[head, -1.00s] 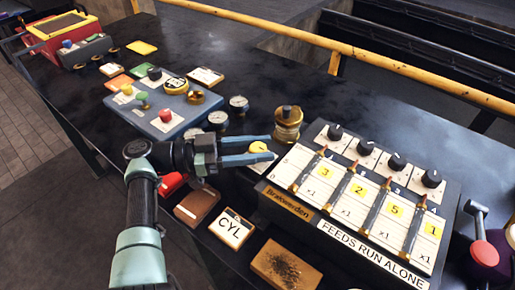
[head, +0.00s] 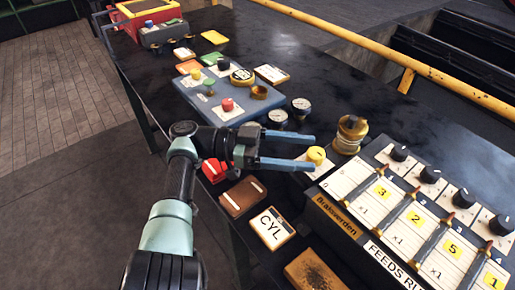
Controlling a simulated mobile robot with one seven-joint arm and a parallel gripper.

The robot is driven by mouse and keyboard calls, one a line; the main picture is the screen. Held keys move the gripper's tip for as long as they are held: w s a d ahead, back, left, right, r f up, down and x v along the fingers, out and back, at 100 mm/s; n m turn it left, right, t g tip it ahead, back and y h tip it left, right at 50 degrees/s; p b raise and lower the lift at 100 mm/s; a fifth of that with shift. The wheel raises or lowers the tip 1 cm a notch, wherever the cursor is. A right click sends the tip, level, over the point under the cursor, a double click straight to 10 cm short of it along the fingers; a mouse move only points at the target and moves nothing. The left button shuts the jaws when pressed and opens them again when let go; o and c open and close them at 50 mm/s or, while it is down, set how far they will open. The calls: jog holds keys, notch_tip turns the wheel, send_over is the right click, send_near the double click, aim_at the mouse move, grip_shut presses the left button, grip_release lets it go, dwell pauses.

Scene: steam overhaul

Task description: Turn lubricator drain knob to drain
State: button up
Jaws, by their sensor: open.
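The lubricator (head: 338,228) is a dark box with numbered white feed strips and a row of black knobs, at the lower right of the head view. A yellow knob (head: 316,155) stands on a small pale plate at the box's left end. I take it for the drain knob, though no label on it can be read. My gripper (head: 313,152) is open, its two blue-grey fingers pointing right. In the picture the fingertips lie on either side of the yellow knob. Whether they touch it or hover above it, I cannot tell.
A brass cup (head: 349,135) stands just beyond the yellow knob. Gauges (head: 277,118) and a blue-grey control panel (head: 218,97) lie behind my gripper. A brown block (head: 243,197) and a CYL card (head: 271,228) lie in front. A yellow rail (head: 340,44) runs along the far side.

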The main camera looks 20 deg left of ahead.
jog(key=s+a+b, duration=0.1)
jog(key=a+b, duration=0.8)
jog(key=b, duration=0.1)
jog(key=shift+s+a+b, duration=0.2)
jog(key=shift+a+b, duration=0.15)
